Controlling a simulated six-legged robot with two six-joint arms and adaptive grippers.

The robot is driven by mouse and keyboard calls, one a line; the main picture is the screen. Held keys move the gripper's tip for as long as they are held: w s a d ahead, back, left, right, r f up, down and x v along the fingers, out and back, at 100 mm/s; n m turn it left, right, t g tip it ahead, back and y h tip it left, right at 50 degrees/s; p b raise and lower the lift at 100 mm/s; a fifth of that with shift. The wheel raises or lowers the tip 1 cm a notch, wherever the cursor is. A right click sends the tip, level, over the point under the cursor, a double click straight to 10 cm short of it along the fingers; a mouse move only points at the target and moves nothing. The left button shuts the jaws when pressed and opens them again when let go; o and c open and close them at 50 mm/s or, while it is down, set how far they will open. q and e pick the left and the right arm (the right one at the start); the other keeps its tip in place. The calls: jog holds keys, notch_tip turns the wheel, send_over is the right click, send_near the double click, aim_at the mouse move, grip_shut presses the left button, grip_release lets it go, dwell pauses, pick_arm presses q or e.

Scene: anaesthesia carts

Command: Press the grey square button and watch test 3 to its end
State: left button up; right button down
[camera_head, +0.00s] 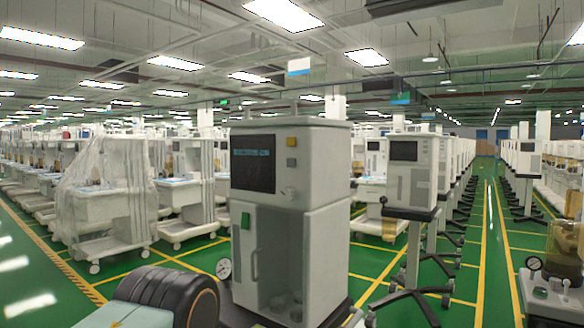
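A white anaesthesia cart (325,180) stands upright close in front of me, near the middle of the view. Its dark screen (253,163) shows a short line of pale blue text, too small to read. To the right of the screen is the grey square button (292,162), with a yellow square button (292,141) above it. Nothing covers either button. Neither of my grippers is in view, and nothing touches the cart's front panel.
A round gauge (223,268) sits at the cart's lower left. A cart under clear plastic (105,195) stands further left. A smaller monitor unit (410,165) on a wheeled stand is at right. A green aisle with yellow lines (490,240) runs clear to the back right.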

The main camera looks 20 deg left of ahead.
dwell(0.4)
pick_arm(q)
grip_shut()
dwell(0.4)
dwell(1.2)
